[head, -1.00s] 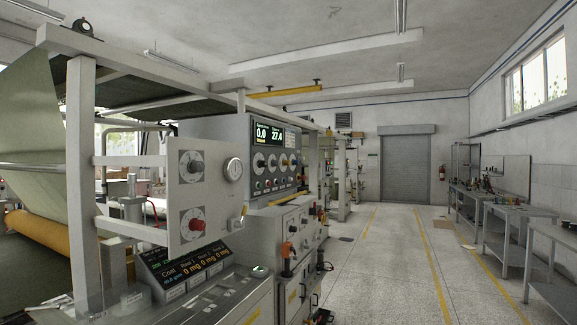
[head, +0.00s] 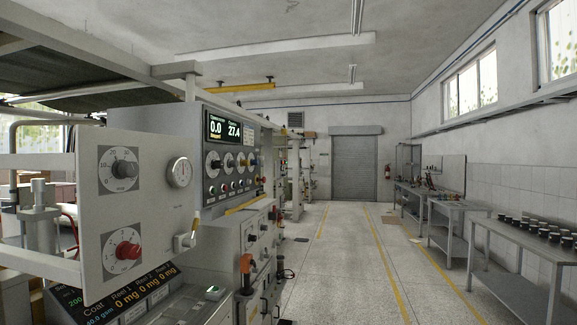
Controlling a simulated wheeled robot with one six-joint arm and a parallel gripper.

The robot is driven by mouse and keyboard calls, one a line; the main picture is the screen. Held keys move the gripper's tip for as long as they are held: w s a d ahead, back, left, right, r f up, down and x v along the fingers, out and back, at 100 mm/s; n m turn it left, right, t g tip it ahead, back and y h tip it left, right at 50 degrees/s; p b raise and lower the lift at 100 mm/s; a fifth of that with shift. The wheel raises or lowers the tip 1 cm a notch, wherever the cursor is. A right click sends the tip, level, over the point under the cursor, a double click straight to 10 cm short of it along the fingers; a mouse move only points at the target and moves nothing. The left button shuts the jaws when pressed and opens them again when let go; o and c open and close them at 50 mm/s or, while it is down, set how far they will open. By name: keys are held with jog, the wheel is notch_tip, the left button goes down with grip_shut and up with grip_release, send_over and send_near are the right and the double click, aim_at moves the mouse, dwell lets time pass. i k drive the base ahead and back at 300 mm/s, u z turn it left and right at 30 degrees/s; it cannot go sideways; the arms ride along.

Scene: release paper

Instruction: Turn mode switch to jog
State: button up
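No switch label is legible, so I cannot tell which control is the mode switch. A grey control cabinet (head: 170,122) stands left of centre. Its display (head: 228,128) reads 0.0 and 27.4. Below the display is a row of round dials with knobs (head: 229,161), and under them small buttons and switches (head: 232,185). A nearer light panel (head: 150,215) carries a black knob (head: 123,169) on a scale, a red knob (head: 126,250), a round gauge (head: 180,172) and a small lever (head: 187,237). My gripper is not in view.
A tilted screen (head: 130,300) showing Coat and Reel values sits at the lower left. An orange-topped post (head: 246,264) stands by the lower cabinet. Grey tables (head: 515,232) line the right wall, the nearest holding dark cups. The aisle floor (head: 350,260) between yellow lines is clear.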

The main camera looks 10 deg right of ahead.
aim_at(231, 163)
jog(key=z, duration=0.5)
jog(key=i, duration=1.8)
jog(key=u, duration=0.45)
